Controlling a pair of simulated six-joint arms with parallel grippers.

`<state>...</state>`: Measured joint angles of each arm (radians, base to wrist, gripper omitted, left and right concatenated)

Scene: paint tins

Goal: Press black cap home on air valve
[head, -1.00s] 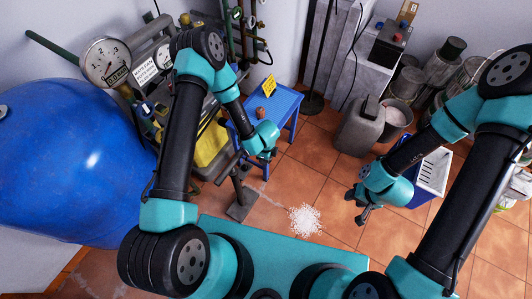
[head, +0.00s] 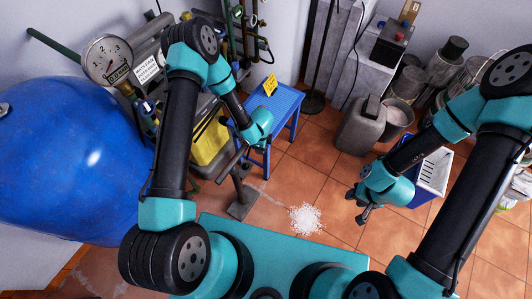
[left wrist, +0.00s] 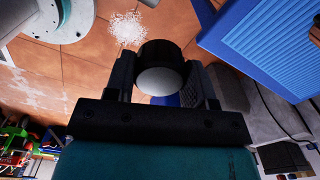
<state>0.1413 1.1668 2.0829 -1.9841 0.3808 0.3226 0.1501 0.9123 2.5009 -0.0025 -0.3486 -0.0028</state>
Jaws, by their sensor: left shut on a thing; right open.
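The black cap (left wrist: 160,48) is between the fingers of my left gripper (left wrist: 163,82) in the left wrist view. It is a short round piece with a pale grey face towards the camera. The left gripper is shut on it. In the head view, the left arm's wrist is over the near side of the blue stool, and its fingers and the cap cannot be made out. I cannot tell which fitting is the air valve. My right gripper (head: 358,205) is open and empty above the tiled floor at the right.
A blue tank (head: 70,160) with a pressure gauge (head: 107,60) and pipework fills the left. A grey canister (head: 358,128) and a blue-white crate (head: 431,172) stand right. White grains (head: 305,218) lie on open floor.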

